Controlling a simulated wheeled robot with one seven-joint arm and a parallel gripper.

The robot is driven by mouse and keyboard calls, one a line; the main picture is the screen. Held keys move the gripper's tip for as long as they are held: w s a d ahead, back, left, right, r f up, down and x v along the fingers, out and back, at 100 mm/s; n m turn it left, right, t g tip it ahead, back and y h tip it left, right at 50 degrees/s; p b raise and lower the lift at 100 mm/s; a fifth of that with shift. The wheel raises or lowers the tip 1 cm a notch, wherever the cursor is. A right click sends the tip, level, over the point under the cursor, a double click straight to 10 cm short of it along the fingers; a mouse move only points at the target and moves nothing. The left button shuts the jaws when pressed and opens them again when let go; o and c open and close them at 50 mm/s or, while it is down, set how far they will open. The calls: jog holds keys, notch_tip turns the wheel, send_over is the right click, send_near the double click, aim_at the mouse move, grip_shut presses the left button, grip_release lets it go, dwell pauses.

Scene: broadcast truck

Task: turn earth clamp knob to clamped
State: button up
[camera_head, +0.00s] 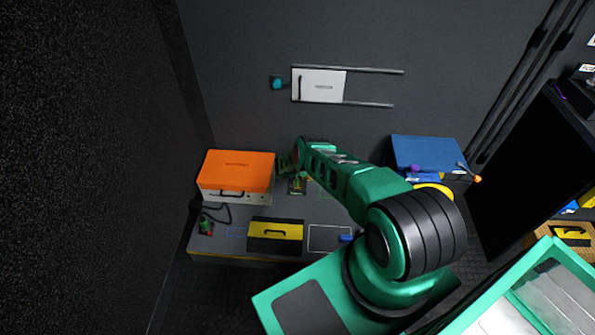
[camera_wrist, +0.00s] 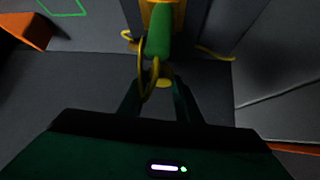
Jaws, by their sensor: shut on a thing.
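The earth clamp's green knob (camera_wrist: 158,42) shows in the wrist view as a rounded bar on a yellow body (camera_wrist: 165,14), with a thin yellow loop (camera_wrist: 145,62) hanging by its near end. My gripper (camera_wrist: 160,85) is at that near end, with its dark fingers on either side, shut on it. The exact contact is dark and partly hidden, and I cannot tell the knob's angle. In the head view a small green and yellow fitting (camera_head: 298,186) stands on the bench just below my gripper (camera_head: 284,164).
An orange-lidded case (camera_head: 236,170) stands left of my gripper on the bench (camera_head: 225,244). A yellow and black box (camera_head: 275,233) lies at the front. A blue case (camera_head: 430,152) is at right. A white panel on rails (camera_head: 322,87) is on the wall.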

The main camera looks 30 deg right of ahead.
jog(key=shift+w+a+m, duration=0.35)
jog(key=shift+a+m, duration=0.05)
dwell(0.4)
jog(key=o, duration=1.1)
jog(key=shift+f, duration=0.1)
jog(key=shift+c, duration=0.2)
jog(key=shift+s+d, duration=0.1)
jog(key=shift+d, duration=0.05)
jog(key=shift+v, duration=1.2)
jog(key=v, duration=0.8)
jog(key=shift+a, duration=0.25)
